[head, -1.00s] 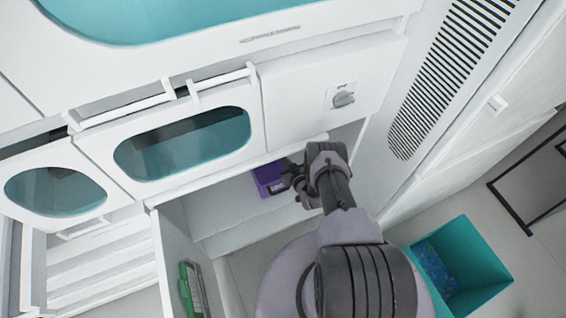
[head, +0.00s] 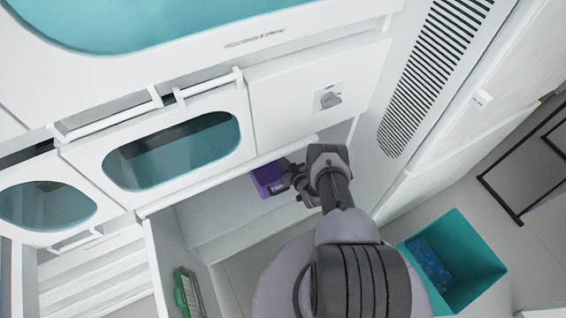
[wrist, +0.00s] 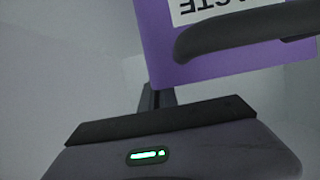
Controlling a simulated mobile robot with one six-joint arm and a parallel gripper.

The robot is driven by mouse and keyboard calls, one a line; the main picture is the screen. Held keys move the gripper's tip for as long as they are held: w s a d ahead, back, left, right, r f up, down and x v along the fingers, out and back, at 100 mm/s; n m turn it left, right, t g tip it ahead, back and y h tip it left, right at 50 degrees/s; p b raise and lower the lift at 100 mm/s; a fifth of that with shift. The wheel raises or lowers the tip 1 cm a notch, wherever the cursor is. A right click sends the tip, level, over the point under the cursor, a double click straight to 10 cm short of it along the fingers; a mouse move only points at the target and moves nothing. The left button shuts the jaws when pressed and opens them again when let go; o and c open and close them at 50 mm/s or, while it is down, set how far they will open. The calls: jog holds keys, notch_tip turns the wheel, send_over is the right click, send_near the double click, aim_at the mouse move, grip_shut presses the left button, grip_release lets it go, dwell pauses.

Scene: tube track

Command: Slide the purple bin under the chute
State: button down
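The purple bin (head: 264,179) is inside the open lower compartment, below the knob panel, and is partly hidden behind my gripper. In the wrist view the purple bin (wrist: 185,60) fills the upper right, with a white label whose letters are upside down. My gripper (head: 290,180) is at the bin's right side in the head view. One dark finger crosses in front of the labelled face in the wrist view. Whether the fingers pinch the bin wall or just lie against it, I cannot tell. I cannot make out the chute.
An open white door (head: 178,260) with a green-framed item (head: 188,292) swings out at the lower left. A teal bin (head: 480,268) with blue contents stands on the floor at right. A black frame (head: 505,200) is at the far right. A control knob (head: 330,99) is above the compartment.

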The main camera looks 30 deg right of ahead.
jog(key=shift+s+d, duration=0.1)
jog(key=shift+d, duration=0.25)
jog(key=c, duration=1.6)
grip_release()
jog(key=shift+o, duration=0.2)
jog(key=s+r+p, duration=0.2)
jog(key=s+p, duration=0.2)
jog(key=s, duration=1.8)
jog(key=shift+s+a+r, duration=0.2)
jog(key=shift+a+r, duration=0.1)
jog(key=shift+a, duration=0.1)
